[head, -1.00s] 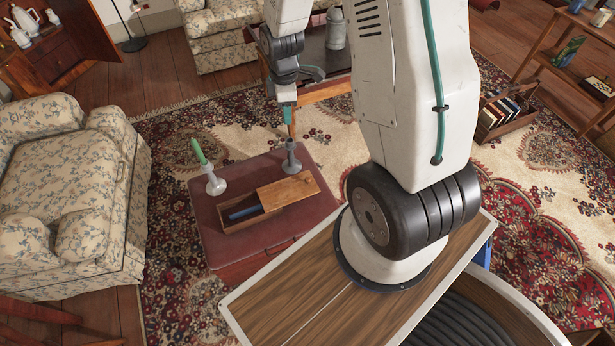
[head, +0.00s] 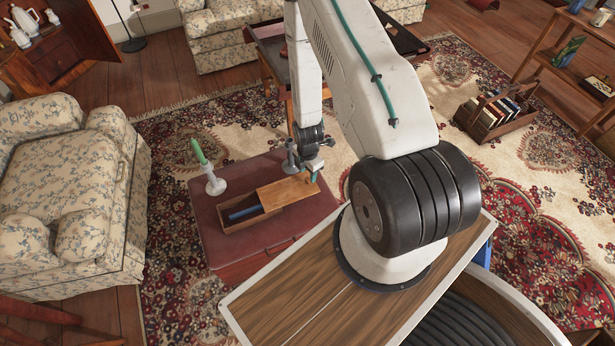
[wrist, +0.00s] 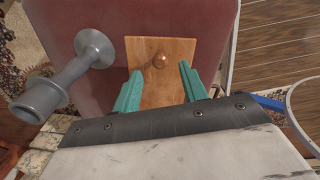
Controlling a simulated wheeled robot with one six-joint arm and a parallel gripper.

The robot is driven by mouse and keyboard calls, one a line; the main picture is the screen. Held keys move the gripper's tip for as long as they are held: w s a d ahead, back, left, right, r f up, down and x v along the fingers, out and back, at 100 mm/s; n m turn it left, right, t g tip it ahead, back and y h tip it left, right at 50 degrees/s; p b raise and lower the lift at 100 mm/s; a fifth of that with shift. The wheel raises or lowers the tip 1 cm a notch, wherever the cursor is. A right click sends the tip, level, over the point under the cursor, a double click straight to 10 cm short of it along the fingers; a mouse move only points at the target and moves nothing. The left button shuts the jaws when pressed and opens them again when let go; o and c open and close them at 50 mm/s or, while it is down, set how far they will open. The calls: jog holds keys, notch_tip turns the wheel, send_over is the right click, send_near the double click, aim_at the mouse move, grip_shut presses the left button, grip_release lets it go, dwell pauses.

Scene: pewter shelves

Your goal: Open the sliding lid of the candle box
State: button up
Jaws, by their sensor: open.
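The candle box (head: 253,223) stands on a dark red chest. Its light wooden lid (head: 283,193) covers the right part, and blue contents (head: 243,212) show in the uncovered left part. The lid's round knob (wrist: 159,60) shows in the wrist view. My gripper (wrist: 160,70) is open and empty, with one teal finger at each side of the lid in that view. The knob lies between the finger lines, beyond the tips. In the head view my gripper (head: 316,170) is at the lid's right end. I cannot tell whether the fingers touch anything.
A grey candlestick (wrist: 62,82) stands close left of my gripper. A white holder with a green candle (head: 204,160) stands on the chest (head: 222,258), left of the box. A floral armchair (head: 65,180) is further left. The chest's front left is clear.

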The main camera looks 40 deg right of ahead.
aim_at(308, 179)
jog(key=shift+f, duration=1.7)
grip_shut()
jog(key=shift+s+d, duration=0.25)
jog(key=shift+d, duration=0.8)
grip_release()
